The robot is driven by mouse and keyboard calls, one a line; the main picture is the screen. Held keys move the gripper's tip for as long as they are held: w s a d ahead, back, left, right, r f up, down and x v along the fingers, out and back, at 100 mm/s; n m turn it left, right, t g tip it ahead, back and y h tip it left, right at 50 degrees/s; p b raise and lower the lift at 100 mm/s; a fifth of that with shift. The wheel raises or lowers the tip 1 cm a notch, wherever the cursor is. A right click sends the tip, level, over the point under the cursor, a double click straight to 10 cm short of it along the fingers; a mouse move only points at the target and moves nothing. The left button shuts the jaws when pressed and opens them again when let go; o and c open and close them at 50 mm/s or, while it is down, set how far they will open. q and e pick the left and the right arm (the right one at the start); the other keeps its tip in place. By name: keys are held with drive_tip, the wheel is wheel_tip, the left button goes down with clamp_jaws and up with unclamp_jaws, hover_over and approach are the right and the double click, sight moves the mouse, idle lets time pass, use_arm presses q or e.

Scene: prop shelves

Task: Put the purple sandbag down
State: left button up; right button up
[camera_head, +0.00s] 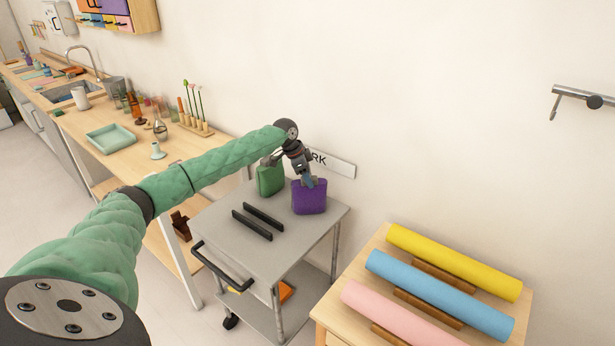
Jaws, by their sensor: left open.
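The purple sandbag (309,198) stands upright on the grey cart top (285,235), near its back right corner. My left gripper (309,182) is open right at the top of the purple sandbag, with its fingers around or just above the upper edge; I cannot tell which. A green sandbag (270,179) stands to the left of the purple one, partly behind my left wrist. My right gripper is not in view.
Two black bars (258,222) lie on the cart's left part. A sign (335,165) is behind the cart. Yellow, blue and pink rolls (440,292) lie on a wooden stand at right. A wooden counter (150,172) with jars and a tray runs along the left.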

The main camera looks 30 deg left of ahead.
use_arm(q)
drive_tip(key=shift+s+a+r, duration=0.15)
drive_tip(key=shift+a+r, duration=0.05)
drive_tip(key=shift+r, duration=0.3)
drive_tip(key=b+v, duration=0.3)
drive_tip(key=v, duration=0.8)
drive_tip(key=shift+b, duration=0.3)
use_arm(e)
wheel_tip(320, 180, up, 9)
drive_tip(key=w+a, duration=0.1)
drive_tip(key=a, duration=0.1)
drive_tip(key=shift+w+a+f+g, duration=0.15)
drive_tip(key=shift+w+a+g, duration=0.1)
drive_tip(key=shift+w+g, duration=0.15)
use_arm(q)
drive_tip(key=shift+d, duration=0.1)
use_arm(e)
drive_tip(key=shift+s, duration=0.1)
